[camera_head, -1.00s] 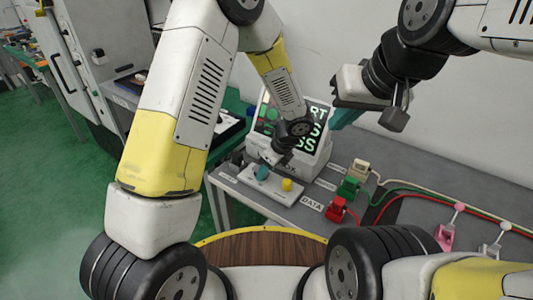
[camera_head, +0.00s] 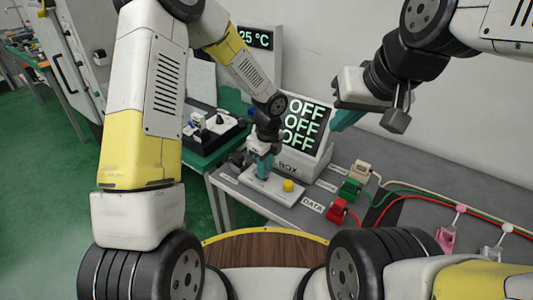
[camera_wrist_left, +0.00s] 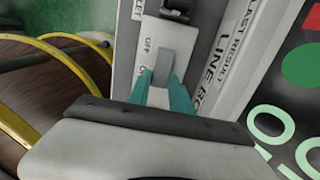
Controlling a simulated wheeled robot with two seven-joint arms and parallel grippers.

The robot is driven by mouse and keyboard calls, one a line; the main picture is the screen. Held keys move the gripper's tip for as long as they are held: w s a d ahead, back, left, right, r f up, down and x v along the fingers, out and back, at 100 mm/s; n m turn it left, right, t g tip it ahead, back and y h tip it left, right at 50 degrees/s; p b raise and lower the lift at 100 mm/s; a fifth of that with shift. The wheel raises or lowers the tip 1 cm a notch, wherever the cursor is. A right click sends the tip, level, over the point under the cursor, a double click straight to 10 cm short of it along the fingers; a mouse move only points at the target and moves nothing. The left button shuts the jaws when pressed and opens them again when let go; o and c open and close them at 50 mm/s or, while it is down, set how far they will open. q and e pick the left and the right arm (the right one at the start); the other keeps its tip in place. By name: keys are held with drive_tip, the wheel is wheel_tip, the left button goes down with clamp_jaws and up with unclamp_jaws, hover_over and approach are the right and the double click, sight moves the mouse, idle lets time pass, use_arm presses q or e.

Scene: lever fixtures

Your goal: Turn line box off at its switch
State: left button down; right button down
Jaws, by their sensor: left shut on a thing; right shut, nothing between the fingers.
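The line box (camera_head: 288,165) is a white case with a dark screen (camera_head: 304,125) reading OFF on three lines. Its low switch base (camera_head: 270,190) extends in front, with a yellow button (camera_head: 288,185). The left wrist view shows the grey switch lever (camera_wrist_left: 163,68) beside OFF and ON labels, between the teal fingertips of my left gripper (camera_wrist_left: 162,84). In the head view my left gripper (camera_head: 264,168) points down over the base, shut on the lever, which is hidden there. My right gripper (camera_head: 346,120) is shut and empty, raised right of the box.
Red (camera_head: 338,210), green (camera_head: 350,188) and cream (camera_head: 360,170) plugs stand on the grey table to the right, with cables running right. A pink clip (camera_head: 446,238) is further right. Another display (camera_head: 256,40) reading 25 °C stands behind.

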use_arm(q)
drive_tip(key=shift+a+g+h, duration=0.1)
drive_tip(key=shift+g+h, duration=0.2)
drive_tip(key=shift+h, duration=0.1)
drive_tip(key=c, duration=1.2)
unclamp_jaws()
drive_tip(key=shift+o, duration=0.2)
drive_tip(key=shift+r, duration=0.1)
drive_tip(key=shift+w, duration=0.1)
wheel_tip(320, 180, up, 8)
drive_tip(key=shift+a, duration=0.15)
